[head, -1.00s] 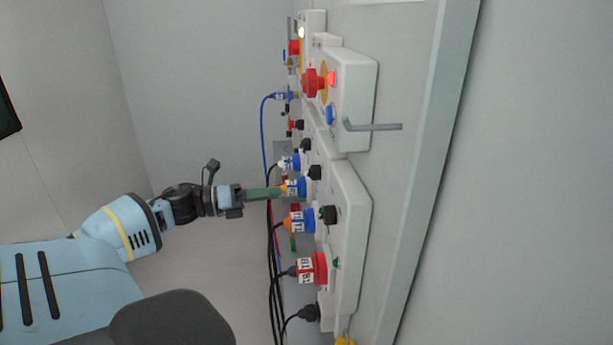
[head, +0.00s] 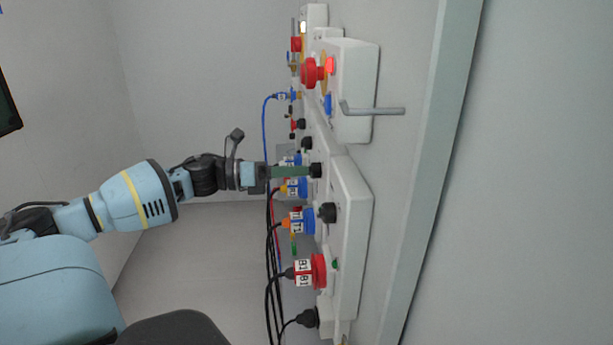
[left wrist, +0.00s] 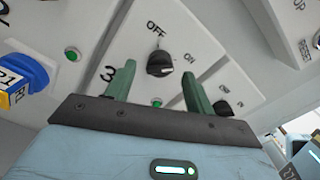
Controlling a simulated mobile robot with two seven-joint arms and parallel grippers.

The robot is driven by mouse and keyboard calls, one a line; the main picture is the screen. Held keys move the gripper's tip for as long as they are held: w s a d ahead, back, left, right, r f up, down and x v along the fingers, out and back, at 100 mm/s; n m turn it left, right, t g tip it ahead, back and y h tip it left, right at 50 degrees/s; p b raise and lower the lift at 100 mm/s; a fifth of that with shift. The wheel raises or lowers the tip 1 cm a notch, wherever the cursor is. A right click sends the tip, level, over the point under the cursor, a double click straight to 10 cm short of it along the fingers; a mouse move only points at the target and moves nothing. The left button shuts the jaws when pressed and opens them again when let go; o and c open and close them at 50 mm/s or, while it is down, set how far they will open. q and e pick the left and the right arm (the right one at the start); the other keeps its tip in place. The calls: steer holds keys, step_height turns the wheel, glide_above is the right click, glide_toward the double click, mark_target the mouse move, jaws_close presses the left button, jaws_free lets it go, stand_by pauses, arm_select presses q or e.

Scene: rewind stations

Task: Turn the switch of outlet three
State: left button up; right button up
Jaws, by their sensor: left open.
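The switch of outlet three is a black knob (left wrist: 160,64) on a white panel (left wrist: 190,25), with OFF and ON printed around it and a 3 at its lower left in the left wrist view. In the head view my left gripper (head: 308,171) reaches right to a black knob (head: 316,170) on the panel. My right gripper is not in view.
Blue plugs (head: 301,222) with cables stand out from the panel below the gripper. A red plug (head: 318,270) is lower down. A box with a red button (head: 312,73) and a grey lever (head: 372,111) is above. Free floor lies left of the panel.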

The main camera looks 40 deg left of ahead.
arm_select(q)
steer(key=shift+b+x, duration=0.55)
steer(key=shift+x, duration=0.55)
steer(key=c, duration=0.9)
steer(key=shift+c, duration=0.2)
